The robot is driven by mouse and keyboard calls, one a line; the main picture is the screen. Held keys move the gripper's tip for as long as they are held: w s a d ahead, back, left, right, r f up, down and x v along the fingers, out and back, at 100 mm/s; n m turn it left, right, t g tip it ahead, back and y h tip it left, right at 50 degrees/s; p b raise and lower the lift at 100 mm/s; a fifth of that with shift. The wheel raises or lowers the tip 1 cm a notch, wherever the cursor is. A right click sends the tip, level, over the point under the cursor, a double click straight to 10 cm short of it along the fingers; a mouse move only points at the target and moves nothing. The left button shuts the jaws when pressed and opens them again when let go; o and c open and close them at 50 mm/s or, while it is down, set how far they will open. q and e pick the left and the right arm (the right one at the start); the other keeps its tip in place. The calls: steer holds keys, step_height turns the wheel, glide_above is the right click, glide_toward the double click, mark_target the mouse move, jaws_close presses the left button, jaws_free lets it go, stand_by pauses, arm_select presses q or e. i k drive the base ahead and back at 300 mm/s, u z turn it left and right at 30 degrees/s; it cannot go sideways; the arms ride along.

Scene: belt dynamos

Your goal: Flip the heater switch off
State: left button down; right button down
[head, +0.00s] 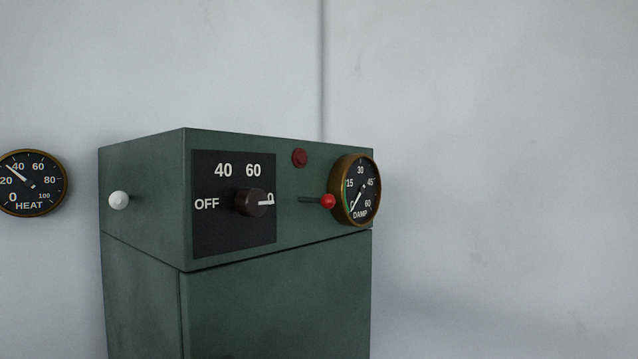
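A green cabinet (290,310) stands in the middle of the head view. Its front has a black dial plate (235,235) marked OFF, 40 and 60. The dark rotary knob (250,203) on that plate has its white pointer turned to the right, away from OFF; the mark there is partly hidden. Right of the plate, a thin lever with a red ball tip (327,201) sticks out. A white ball knob (119,200) is on the cabinet's left side. Nothing is labelled as the heater switch. Neither of my grippers shows.
A dull red lamp or button (299,157) sits above the lever. A round DAMP gauge (369,184) reads near 0 at the cabinet's right edge. A HEAT gauge (33,187) on the wall at left points between 20 and 40. The space at right is clear.

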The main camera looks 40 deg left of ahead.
mark_target(328, 201)
steer(key=u, duration=2.3)
steer(key=k, duration=0.9)
steer(key=z, duration=1.15)
steer(key=i, duration=0.55)
steer(key=z, duration=0.1)
